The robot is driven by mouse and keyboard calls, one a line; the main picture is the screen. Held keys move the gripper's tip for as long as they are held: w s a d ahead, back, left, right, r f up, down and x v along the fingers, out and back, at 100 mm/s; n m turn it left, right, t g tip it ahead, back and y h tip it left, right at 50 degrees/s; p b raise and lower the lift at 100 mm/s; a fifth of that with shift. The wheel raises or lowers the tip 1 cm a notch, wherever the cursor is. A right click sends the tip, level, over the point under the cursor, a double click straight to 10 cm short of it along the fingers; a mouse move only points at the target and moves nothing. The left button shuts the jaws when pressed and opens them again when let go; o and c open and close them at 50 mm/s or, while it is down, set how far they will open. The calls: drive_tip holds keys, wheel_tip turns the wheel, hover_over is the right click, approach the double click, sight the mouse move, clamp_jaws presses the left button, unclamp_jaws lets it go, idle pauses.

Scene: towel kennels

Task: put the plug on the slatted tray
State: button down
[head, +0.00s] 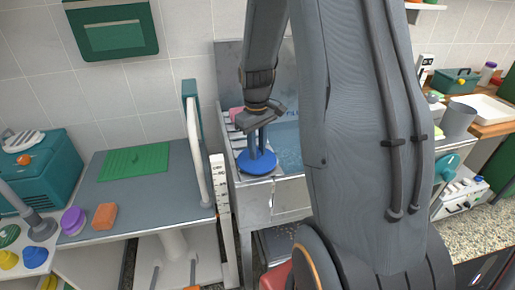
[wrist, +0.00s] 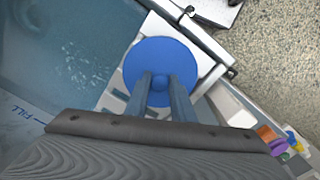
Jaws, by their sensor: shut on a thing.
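The plug is a round blue disc with a small knob, seen in the head view (head: 257,162) and from above in the wrist view (wrist: 155,52). My gripper (wrist: 159,84) is shut on the plug's knob; it also shows in the head view (head: 257,146). The slatted tray, pale with dark gaps, lies at the left end of the steel tub in the head view (head: 233,134). Part of it shows beside the plug in the wrist view (wrist: 112,103). The plug overlaps the tray's near end; I cannot tell whether it touches it.
The tub's blue-tinted basin (wrist: 60,50) lies beside the plug. A grey table (head: 140,180) with a green mat (head: 133,161) stands left, with a white upright rail (head: 197,160) at its right end. My arm hides much of the tub's right side.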

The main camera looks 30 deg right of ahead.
drive_tip(key=shift+f, duration=0.2)
drive_tip(key=shift+f, duration=0.15)
drive_tip(key=c, duration=1.5)
unclamp_jaws()
wheel_tip(320, 180, up, 11)
drive_tip(key=b, duration=0.3)
drive_tip(key=s+a+f, duration=0.2)
drive_tip(key=s+a, duration=0.2)
drive_tip(key=a, duration=0.1)
drive_tip(key=s+a+f+m, duration=0.1)
drive_tip(key=s+a+f, duration=0.1)
drive_tip(key=s+a, duration=0.2)
drive_tip(key=s+a+f+m+t, duration=0.1)
drive_tip(key=s+a+f, duration=0.1)
drive_tip(key=s+a, duration=0.3)
drive_tip(key=shift+s+a+f, duration=0.3)
drive_tip(key=shift+a+f, duration=0.05)
drive_tip(key=shift+f, duration=0.05)
